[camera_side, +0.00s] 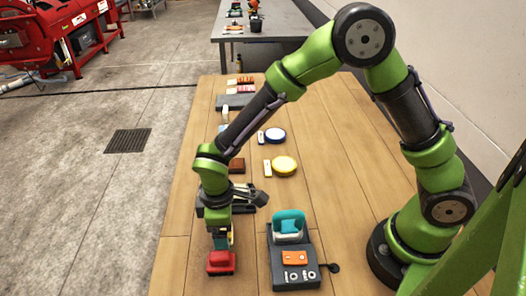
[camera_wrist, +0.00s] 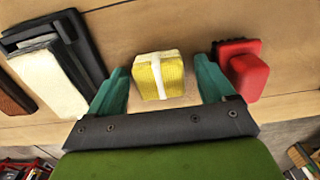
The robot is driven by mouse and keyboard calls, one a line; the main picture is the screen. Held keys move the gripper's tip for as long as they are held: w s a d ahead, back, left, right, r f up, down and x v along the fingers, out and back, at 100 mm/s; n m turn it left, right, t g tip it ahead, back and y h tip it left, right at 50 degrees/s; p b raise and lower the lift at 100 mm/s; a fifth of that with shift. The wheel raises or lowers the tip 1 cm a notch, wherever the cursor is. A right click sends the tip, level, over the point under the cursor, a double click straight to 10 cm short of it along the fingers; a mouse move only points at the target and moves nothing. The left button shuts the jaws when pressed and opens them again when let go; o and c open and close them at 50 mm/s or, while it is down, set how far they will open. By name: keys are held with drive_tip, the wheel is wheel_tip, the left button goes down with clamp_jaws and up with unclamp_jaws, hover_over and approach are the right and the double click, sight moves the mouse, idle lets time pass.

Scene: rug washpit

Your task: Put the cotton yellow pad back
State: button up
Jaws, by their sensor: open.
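A yellow pad (camera_wrist: 176,72) with a white band around its middle lies on the wooden table in the wrist view. My gripper (camera_wrist: 162,72) is open, with its teal fingers on either side of the pad and gaps showing to both. In the side view my gripper (camera_side: 221,240) points down low over the table's left front part, and the yellow pad is mostly hidden there. A round yellow piece (camera_side: 285,166) lies farther back beside a small white block. I cannot tell from the pictures which place belongs to the pad.
A red block (camera_wrist: 245,68) is close beside the right finger; it also shows in the side view (camera_side: 221,263). A dark tray (camera_wrist: 78,45) with a cream pad (camera_wrist: 48,80) is left. A grey unit (camera_side: 293,274) stands right of my gripper.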

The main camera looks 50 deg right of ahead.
wheel_tip(320, 180, up, 12)
drive_tip(key=s+d+r+m+t+y, duration=0.1)
drive_tip(key=s+d+r+m+t, duration=0.2)
drive_tip(key=d, duration=0.6)
drive_tip(key=s+d+r+m+t+y, duration=0.1)
drive_tip(key=s+d+r+m+t, duration=0.3)
drive_tip(key=s+d+r+m, duration=0.4)
drive_tip(key=shift+d+r+m, duration=0.55)
drive_tip(key=shift+d+m, duration=0.1)
drive_tip(key=shift+m, duration=0.45)
